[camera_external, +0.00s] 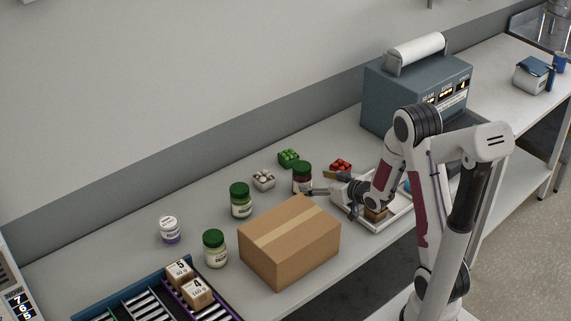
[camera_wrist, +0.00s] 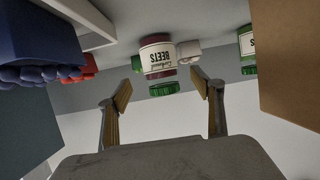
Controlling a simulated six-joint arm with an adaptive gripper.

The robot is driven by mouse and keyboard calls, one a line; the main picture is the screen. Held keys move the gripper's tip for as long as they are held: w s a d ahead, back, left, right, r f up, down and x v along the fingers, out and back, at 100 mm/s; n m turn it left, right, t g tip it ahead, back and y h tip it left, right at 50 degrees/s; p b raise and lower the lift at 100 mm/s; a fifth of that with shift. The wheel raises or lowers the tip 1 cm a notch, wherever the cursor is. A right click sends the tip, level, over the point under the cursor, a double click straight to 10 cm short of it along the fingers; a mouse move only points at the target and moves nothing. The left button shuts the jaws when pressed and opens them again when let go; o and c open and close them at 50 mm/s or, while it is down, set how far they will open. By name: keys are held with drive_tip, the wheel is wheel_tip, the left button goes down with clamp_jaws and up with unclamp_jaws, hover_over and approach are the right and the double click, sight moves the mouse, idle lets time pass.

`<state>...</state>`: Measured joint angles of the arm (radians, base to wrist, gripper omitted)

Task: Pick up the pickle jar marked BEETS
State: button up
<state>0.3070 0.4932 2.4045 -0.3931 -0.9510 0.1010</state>
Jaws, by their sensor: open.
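The BEETS jar (camera_external: 302,174) is dark red with a green lid and stands on the bench behind the cardboard box. In the wrist view the jar (camera_wrist: 156,52) appears upside down, its white label reading BEETS, ahead of my fingers and roughly centred between them. My gripper (camera_external: 311,190) reaches in low from the right, close to the jar in the external view. Its fingers (camera_wrist: 163,88) are open and empty, with a gap to the jar visible in the wrist view. The jar's lower part is partly hidden by my gripper in the external view.
The cardboard box (camera_external: 290,242) stands in front of the jar. Two green-lidded jars (camera_external: 241,201) (camera_external: 215,249) and a white-lidded jar (camera_external: 168,230) stand to the left. Small punnets of green (camera_external: 288,157), white (camera_external: 264,179) and red items (camera_external: 340,166) are nearby. A white tray (camera_external: 394,223) lies right.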

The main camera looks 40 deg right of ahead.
sight(302, 177)
drive_tip(key=shift+x, duration=1.15)
drive_tip(key=shift+w, duration=0.1)
drive_tip(key=shift+x, duration=2.5)
drive_tip(key=shift+r, duration=0.1)
drive_tip(key=c, duration=1.6)
